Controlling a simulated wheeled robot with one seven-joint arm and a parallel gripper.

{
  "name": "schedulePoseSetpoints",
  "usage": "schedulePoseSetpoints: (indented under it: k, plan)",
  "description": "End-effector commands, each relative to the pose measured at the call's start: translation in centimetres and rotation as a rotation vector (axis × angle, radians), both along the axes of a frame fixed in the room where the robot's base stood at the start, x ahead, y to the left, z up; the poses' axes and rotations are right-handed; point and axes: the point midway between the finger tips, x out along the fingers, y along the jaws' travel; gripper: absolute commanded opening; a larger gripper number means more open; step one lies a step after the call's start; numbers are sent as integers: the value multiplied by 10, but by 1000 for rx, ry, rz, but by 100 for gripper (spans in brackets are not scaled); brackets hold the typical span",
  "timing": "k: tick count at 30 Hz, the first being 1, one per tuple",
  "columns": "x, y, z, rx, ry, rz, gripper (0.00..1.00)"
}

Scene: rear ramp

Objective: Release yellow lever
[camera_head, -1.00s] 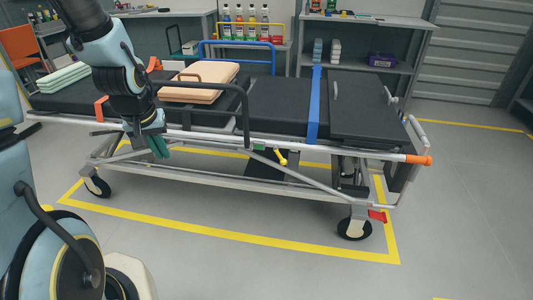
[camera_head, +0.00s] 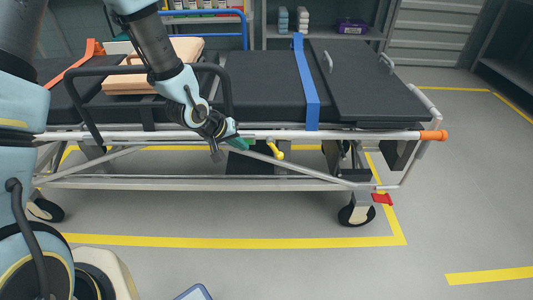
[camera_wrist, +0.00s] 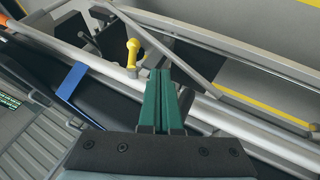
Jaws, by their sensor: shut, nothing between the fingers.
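The yellow lever (camera_head: 275,150) hangs from the near side rail of the stretcher, right of my gripper. In the wrist view the yellow lever (camera_wrist: 133,52) has a rounded knob and stands just beyond and left of the fingertips. My gripper (camera_head: 240,143) is at the stretcher's side rail, with its green fingers pointing right toward the lever. In the wrist view the green fingers (camera_wrist: 161,75) are together and hold nothing. A small gap shows between the fingers and the lever. The stretcher (camera_head: 265,88) has a black mattress and a grey metal frame.
A blue strap (camera_head: 305,85) crosses the mattress. A black side rail (camera_head: 228,95) and a beige folded item (camera_head: 130,80) are on the left part. An orange handle end (camera_head: 433,135) and a red pedal (camera_head: 382,198) are at the right.

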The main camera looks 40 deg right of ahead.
Motion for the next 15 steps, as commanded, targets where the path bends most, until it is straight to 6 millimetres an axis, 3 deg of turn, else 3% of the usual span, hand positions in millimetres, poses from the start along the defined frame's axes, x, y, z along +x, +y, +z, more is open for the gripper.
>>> schedulePoseSetpoints:
  k: [8, 15]
  plan:
    - [1, -10, -16, 1, 1, -2, 0]
    - [5, -38, -55, 3, 1, -1, 0]
